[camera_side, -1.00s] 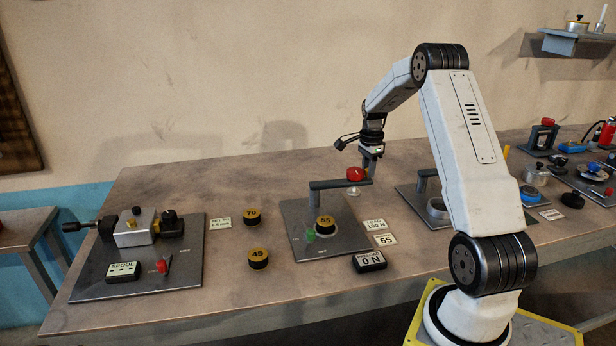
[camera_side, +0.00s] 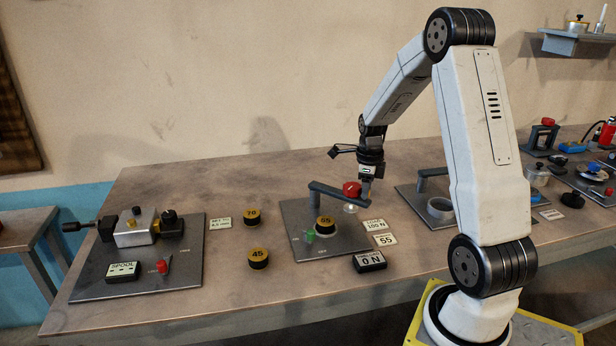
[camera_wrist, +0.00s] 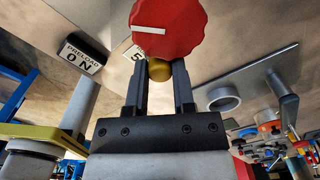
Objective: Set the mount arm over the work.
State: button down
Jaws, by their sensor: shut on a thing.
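The mount arm (camera_side: 326,190) is a dark grey bar on a post at the back left of the middle plate (camera_side: 300,211). A red knob (camera_side: 351,188) tops its free end, with a pale foot (camera_side: 350,208) below. The bar points right and towards the front, with its end beside, not over, the black puck marked 55 (camera_side: 325,224). My gripper (camera_side: 367,198) is at the free end, right of the knob. In the wrist view its fingers (camera_wrist: 159,85) are shut on a brass-coloured piece (camera_wrist: 158,70) under the red knob (camera_wrist: 168,27). The bar is hidden there.
A preload display (camera_side: 369,261) reads 0 N. Pucks marked 70 (camera_side: 252,216) and 45 (camera_side: 258,258) stand left of the plate. A spool fixture (camera_side: 135,229) is further left. Another plate with a grey ring (camera_side: 440,208) is to the right. The table front is mostly clear.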

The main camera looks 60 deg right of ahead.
jog(key=w+a+m, duration=0.3)
jog(key=a+m, duration=0.4)
jog(key=a, duration=0.2)
jog(key=shift+w, duration=0.1)
dwell(0.4)
jog(key=shift+c, duration=2.3)
grip_release()
jog(key=shift+r, duration=0.15)
notch_tip(320, 180, up, 8)
jog(key=shift+f, duration=0.2)
jog(key=shift+c, duration=0.2)
